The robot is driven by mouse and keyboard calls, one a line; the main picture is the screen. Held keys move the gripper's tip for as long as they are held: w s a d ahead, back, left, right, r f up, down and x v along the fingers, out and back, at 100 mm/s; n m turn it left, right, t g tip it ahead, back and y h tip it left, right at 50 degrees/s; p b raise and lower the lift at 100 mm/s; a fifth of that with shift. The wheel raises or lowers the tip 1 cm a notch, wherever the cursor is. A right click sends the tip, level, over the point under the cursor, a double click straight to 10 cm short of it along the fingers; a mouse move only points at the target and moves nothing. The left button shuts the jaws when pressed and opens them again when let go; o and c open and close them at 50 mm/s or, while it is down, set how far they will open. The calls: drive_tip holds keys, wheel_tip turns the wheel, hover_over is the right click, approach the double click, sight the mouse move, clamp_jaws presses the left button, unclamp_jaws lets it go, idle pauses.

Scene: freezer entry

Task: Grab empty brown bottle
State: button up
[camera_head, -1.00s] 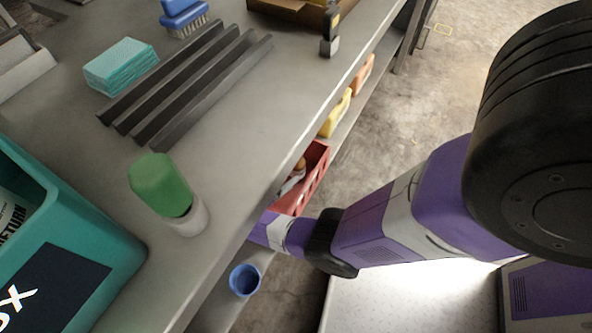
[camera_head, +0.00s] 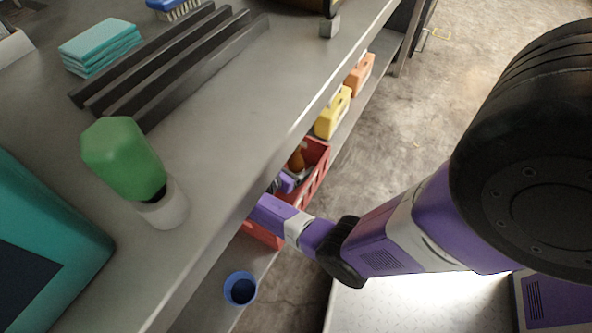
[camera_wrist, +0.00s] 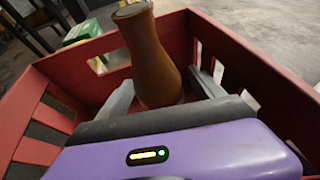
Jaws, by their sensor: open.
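The brown bottle (camera_wrist: 148,52) stands upright inside the red crate (camera_wrist: 240,62) in the wrist view. My gripper (camera_wrist: 163,85) is open, with one grey finger on each side of the bottle's lower body. I cannot tell whether either finger touches it. The bottle's base is hidden behind the gripper body. In the head view the bottle (camera_head: 297,160) shows small in the red crate (camera_head: 318,172) on the lower shelf, and my purple gripper (camera_head: 286,182) reaches in beside it, partly hidden by the worktop edge.
The worktop (camera_head: 225,125) overhangs the crate. A yellow container (camera_head: 332,115) and an orange one (camera_head: 360,75) stand farther along the shelf, and a blue cup (camera_head: 240,289) stands nearer. A green-topped bottle (camera_head: 125,160) and a teal box (camera_head: 60,225) are on the worktop.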

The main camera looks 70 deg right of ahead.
drive_tip(key=shift+x, duration=1)
drive_tip(key=c, duration=1.4)
drive_tip(key=shift+c, duration=0.2)
